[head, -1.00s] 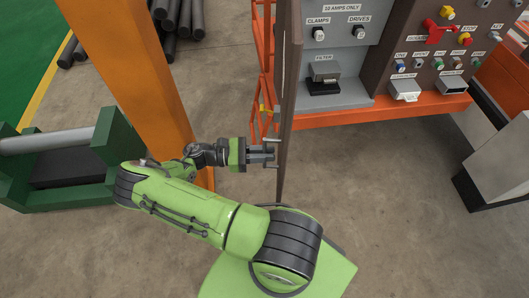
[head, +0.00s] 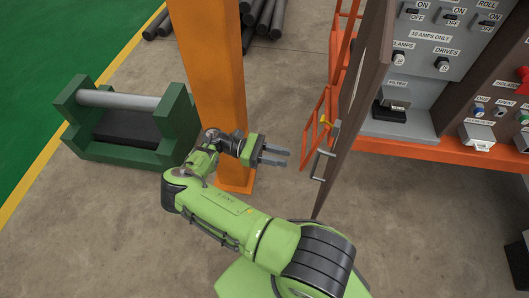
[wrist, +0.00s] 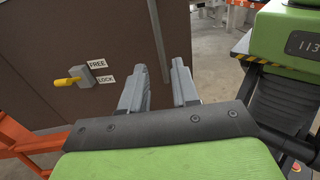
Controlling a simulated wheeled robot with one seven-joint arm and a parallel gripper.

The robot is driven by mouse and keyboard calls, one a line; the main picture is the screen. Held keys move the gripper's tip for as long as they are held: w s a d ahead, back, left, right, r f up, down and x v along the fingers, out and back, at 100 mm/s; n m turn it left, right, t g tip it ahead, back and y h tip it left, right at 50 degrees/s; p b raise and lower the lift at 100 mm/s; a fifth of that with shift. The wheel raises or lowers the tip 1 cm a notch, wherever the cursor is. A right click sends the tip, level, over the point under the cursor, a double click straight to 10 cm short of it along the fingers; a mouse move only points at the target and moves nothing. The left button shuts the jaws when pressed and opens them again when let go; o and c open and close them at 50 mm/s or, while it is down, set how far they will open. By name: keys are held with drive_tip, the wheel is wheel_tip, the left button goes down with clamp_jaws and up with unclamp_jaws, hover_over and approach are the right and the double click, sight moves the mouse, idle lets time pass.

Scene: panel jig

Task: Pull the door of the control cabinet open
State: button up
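The control cabinet's brown door (head: 358,105) stands open, swung out from the cabinet (head: 430,60), seen nearly edge-on in the head view. A metal bar handle (head: 322,162) is on its left face. A yellow-gripped latch (head: 325,121) sits above the handle. In the wrist view the door (wrist: 60,40) fills the left side, with the latch (wrist: 75,80) beside FREE and LOCK labels. My gripper (head: 287,158) is left of the handle, apart from it. Its fingers (wrist: 160,85) are spread with nothing between them. The handle is not visible in the wrist view.
An orange post (head: 215,80) stands close behind my wrist. A green stand with a grey roller (head: 120,100) is at the left. An orange frame (head: 330,100) is behind the door. Bare floor (head: 180,265) lies in front.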

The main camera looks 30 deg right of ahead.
drive_tip(key=v, duration=0.5)
drive_tip(key=shift+r, duration=0.1)
drive_tip(key=s+r+m+t+y, duration=0.3)
drive_tip(key=r+y, duration=0.2)
drive_tip(key=r, duration=0.1)
drive_tip(key=s+r+m+t+y, duration=0.2)
drive_tip(key=r+t+y, duration=0.1)
drive_tip(key=r+y, duration=0.25)
drive_tip(key=s+a+r+m+t+y, duration=0.1)
drive_tip(key=s+a+r+m+t, duration=0.2)
drive_tip(key=s+a+r+t, duration=0.6)
drive_tip(key=s+r+t, duration=0.3)
drive_tip(key=s, duration=0.1)
drive_tip(key=shift+a+r+m+t+y, duration=0.2)
drive_tip(key=shift+a+m+t+y, duration=0.1)
drive_tip(key=shift+t+y, duration=0.1)
